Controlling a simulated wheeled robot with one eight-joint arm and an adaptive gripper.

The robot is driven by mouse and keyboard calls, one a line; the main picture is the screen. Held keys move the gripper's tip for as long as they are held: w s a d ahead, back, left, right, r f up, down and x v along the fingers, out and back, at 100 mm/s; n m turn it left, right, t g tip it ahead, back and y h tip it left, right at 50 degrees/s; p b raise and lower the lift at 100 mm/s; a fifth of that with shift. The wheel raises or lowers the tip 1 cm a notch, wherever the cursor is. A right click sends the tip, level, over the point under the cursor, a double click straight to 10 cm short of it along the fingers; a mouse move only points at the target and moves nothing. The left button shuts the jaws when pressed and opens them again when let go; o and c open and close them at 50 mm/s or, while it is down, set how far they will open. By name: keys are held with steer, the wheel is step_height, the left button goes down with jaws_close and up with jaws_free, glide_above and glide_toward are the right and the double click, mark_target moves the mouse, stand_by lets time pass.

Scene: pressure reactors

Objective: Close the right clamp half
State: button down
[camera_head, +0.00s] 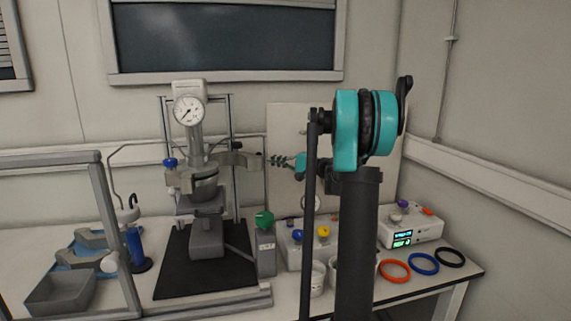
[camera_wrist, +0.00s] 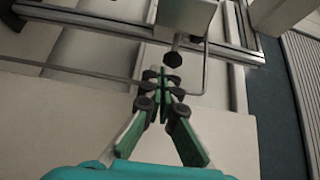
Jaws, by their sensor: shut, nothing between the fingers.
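The pressure reactor (camera_head: 205,190) stands left of centre in the head view, a grey vessel under a round dial gauge. The right clamp half (camera_head: 240,159) is a grey curved piece swung out to the right of the vessel. My gripper (camera_head: 270,160) is just right of its outer end, pointing left. Whether they touch cannot be told. In the wrist view my gripper (camera_wrist: 156,73) has its green fingers together and empty. A grey block (camera_wrist: 187,17) with a black knob (camera_wrist: 173,60) lies just beyond the fingertips; I cannot tell if it belongs to the clamp.
A blue knob (camera_head: 170,162) sits at the vessel's left, and a green-knobbed box (camera_head: 265,245) stands low at its right. A grey frame (camera_head: 105,215) and tray (camera_head: 62,290) are at left. Coloured rings (camera_head: 423,264) lie at right. My arm hides part of the bench.

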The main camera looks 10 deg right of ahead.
steer(key=shift+s+a, duration=0.55)
steer(key=shift+s, duration=0.3)
steer(key=shift+s+a, duration=0.5)
steer(key=shift+s, duration=0.3)
